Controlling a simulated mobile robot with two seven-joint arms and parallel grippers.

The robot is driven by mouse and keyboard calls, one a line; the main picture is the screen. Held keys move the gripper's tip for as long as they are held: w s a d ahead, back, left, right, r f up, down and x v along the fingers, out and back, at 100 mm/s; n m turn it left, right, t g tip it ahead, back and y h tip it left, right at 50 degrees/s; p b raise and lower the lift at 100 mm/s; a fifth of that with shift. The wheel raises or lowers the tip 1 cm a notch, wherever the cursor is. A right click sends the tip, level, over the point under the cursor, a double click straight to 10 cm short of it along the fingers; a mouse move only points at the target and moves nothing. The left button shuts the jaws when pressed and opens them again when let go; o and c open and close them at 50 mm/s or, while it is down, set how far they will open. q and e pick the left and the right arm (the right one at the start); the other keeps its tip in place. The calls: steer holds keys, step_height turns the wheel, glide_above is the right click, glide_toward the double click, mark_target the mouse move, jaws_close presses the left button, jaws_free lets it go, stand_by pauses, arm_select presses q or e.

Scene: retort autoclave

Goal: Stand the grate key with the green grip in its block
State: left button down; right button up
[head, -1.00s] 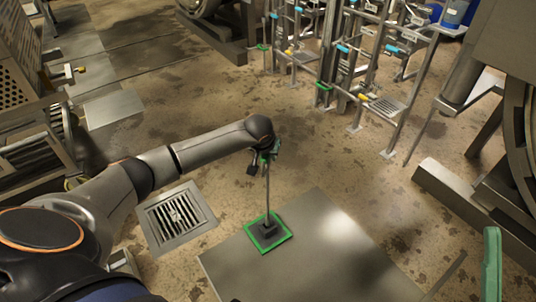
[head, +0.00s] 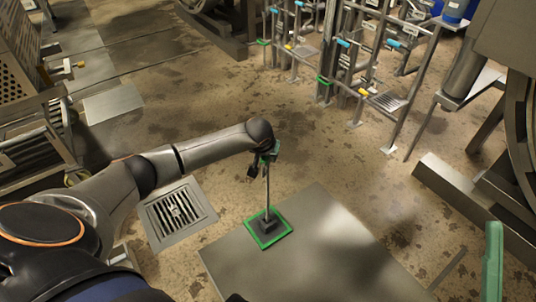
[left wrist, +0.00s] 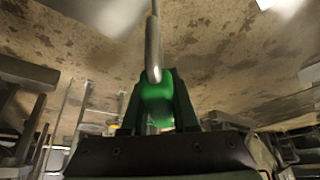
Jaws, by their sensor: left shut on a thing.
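The grate key (head: 267,187) is a thin grey rod standing about upright. Its green grip (left wrist: 156,98) sits between the fingers of my left gripper in the left wrist view. My left gripper (head: 264,160) is shut on the grip, above the block. The dark block (head: 269,222) stands on a green-bordered square on a grey metal plate. The rod's lower end meets the top of the block in the head view; how deep it sits in the block I cannot tell. My right gripper is not in view.
The metal plate (head: 310,255) is otherwise mostly clear. A floor grate (head: 178,213) lies to its left. A metal rack (head: 365,60) with coloured tags stands at the back. Round-framed machinery (head: 520,130) is at the right, and a green upright piece (head: 494,262) at lower right.

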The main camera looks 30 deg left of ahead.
mark_target(264, 160)
arm_select(q)
steer(key=shift+f, duration=1.25)
steer(key=c, duration=0.6)
jaws_free()
steer(key=shift+f, duration=0.1)
steer(key=p+v, duration=0.6)
steer(key=v, duration=0.5)
steer(key=shift+r, duration=0.35)
steer(key=shift+s+d+r, duration=0.1)
steer(key=shift+s+r, duration=0.25)
steer(key=shift+r, duration=0.05)
